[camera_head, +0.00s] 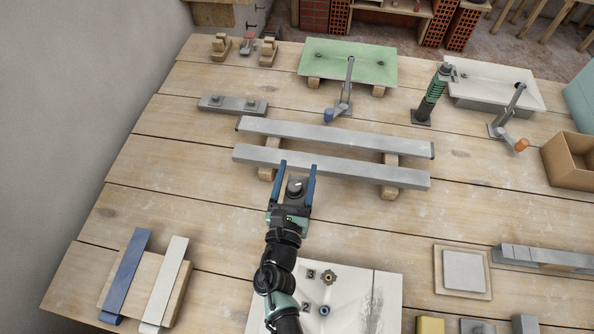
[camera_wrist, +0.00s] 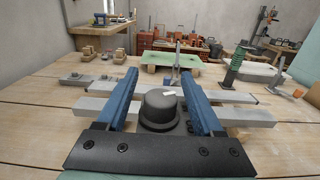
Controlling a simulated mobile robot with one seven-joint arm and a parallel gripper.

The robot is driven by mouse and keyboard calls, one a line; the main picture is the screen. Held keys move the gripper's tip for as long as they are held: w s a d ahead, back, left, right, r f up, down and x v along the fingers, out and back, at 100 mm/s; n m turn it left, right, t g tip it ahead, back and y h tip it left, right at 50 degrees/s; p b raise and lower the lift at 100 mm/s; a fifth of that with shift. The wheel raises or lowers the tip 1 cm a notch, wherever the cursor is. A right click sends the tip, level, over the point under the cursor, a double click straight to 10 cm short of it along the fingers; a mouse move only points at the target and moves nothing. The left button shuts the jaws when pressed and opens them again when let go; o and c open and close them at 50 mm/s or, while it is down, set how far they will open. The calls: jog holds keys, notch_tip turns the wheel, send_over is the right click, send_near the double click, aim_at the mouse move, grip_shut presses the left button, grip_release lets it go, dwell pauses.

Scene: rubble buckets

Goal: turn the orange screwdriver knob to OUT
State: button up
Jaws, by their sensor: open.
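My gripper (camera_head: 298,167) is open, its two blue fingers apart, above the table near the front grey bar. The wrist view also shows it (camera_wrist: 157,74). A dark dome with a pale mark (camera_wrist: 160,106) sits between the fingers; I cannot tell whether it belongs to my gripper. No knob is clearly readable as a screwdriver knob, and I read no OUT mark. A small yellow-brown knob (camera_head: 329,277) is on the white board (camera_head: 386,290), below my gripper in the head view. An orange-ended crank (camera_head: 521,145) stands at the right, away from my gripper.
Two grey bars (camera_head: 335,137) lie on wooden blocks ahead of my gripper. A blue knob (camera_head: 324,310) is on the white board beside my arm. A green plate (camera_head: 348,62), a green-bodied post (camera_head: 432,95) and a cardboard box (camera_head: 577,160) stand farther off. The left-middle planks are clear.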

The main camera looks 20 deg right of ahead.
jog(key=shift+c, duration=0.2)
grip_shut()
jog(key=shift+m+g+h, duration=0.4)
jog(key=shift+h, duration=0.1)
jog(key=shift+s+d+m+g+h, duration=0.1)
jog(key=shift+m+g+h, duration=0.4)
jog(key=shift+g+h, duration=0.1)
jog(key=shift+s+d+m+g+h, duration=0.1)
jog(key=shift+m+g+h, duration=0.4)
jog(key=shift+h, duration=0.1)
jog(key=m+g, duration=0.1)
jog(key=g+h+b, duration=0.1)
jog(key=m+g+h+b, duration=0.1)
jog(key=shift+s+d+f+m, duration=0.15)
jog(key=shift+s+d+m, duration=0.1)
jog(key=shift+m, duration=0.05)
jog(key=m+g+h+b, duration=0.1)
jog(key=g, duration=0.1)
jog(key=s+m+g+h+b, duration=0.1)
jog(key=m+g+b, duration=0.1)
jog(key=g, duration=0.1)
jog(key=shift+d+m+g, duration=0.15)
jog(key=shift+m+g, duration=0.15)
jog(key=shift+s+m+g+h+b, duration=0.15)
jog(key=shift+m+g+h+b, duration=0.3)
jog(key=shift+g, duration=0.35)
